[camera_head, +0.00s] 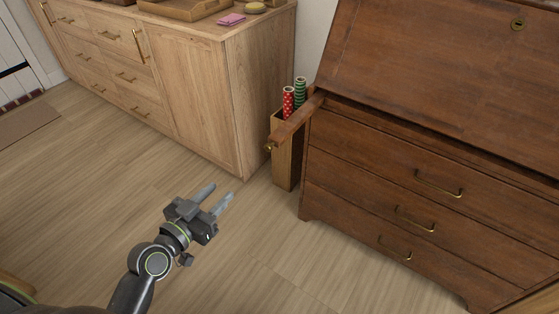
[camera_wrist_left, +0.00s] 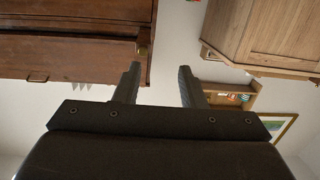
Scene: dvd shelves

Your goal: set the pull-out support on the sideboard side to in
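The pull-out support (camera_head: 296,121) is a brown wooden bar on the left side of the dark wooden desk (camera_head: 330,165), the side facing the sideboard (camera_head: 215,110). It sticks out forward from the desk, with a small brass knob (camera_head: 269,148) on its front end. My left gripper (camera_head: 217,194) is open and empty, in front of and below the bar's end, apart from it. In the left wrist view its two fingers (camera_wrist_left: 161,72) are spread, with the desk (camera_wrist_left: 70,45) at upper left and a brass knob (camera_wrist_left: 143,50) near the left fingertip. My right gripper is out of view.
A narrow wooden bin (camera_head: 283,165) with red and green rolls (camera_head: 293,95) stands between sideboard and desk, beside the bar. The desk's slanted front (camera_head: 430,70) is closed above its drawers. The floor (camera_head: 250,260) around my left gripper is clear.

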